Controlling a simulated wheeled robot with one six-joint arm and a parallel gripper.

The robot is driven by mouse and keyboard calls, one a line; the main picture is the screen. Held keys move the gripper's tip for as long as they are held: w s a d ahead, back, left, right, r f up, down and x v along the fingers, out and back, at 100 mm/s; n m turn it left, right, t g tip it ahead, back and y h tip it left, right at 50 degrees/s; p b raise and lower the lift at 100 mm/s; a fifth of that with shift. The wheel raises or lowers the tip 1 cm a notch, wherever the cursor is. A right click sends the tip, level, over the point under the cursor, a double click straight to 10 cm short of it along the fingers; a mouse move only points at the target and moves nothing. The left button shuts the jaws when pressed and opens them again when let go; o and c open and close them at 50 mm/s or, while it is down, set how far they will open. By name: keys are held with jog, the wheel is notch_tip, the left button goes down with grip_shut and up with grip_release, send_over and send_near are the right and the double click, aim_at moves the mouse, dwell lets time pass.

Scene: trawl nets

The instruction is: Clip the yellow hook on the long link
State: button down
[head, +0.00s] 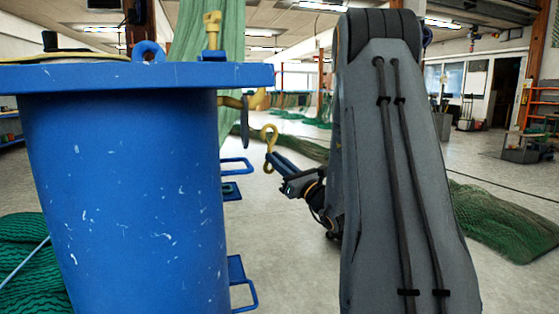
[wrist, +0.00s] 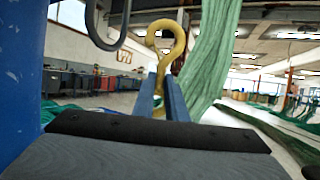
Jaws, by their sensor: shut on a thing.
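The yellow hook (head: 268,133) is held upright in my gripper (head: 273,158), to the right of the blue drum in the head view. In the wrist view the hook (wrist: 179,50) rises from between the two blue fingers of my gripper (wrist: 160,97), its curved end up. A dark long link (head: 245,122) hangs beside the drum, under a yellow fitting (head: 258,99). The lower bend of the link (wrist: 106,46) shows at the upper left of the wrist view. The hook is apart from the link, to its right in both views.
The large blue drum (head: 125,190) fills the left of the head view, with blue brackets (head: 238,268) on its side. A yellow fitting (head: 212,30) and a blue ring (head: 148,52) stand on its top. Green netting (head: 505,218) lies on the floor at right.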

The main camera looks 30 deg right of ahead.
jog(key=s+a, duration=0.1)
jog(key=a, duration=0.5)
jog(key=shift+a, duration=0.2)
dwell(1.1)
jog(key=shift+s+a, duration=0.1)
jog(key=shift+r, duration=0.1)
dwell(0.9)
jog(key=shift+s+a+f, duration=0.2)
jog(key=shift+a+f, duration=0.05)
jog(key=shift+a, duration=0.45)
dwell(0.6)
jog(key=shift+a+f+b, duration=0.3)
jog(key=shift+f+b, duration=0.25)
jog(key=shift+f, duration=0.25)
jog(key=shift+a+f+b, duration=0.25)
jog(key=shift+f+b, duration=0.3)
jog(key=shift+f, duration=0.25)
dwell(1.3)
dwell(0.4)
jog(key=c, duration=1.7)
grip_release()
jog(key=shift+s, duration=0.1)
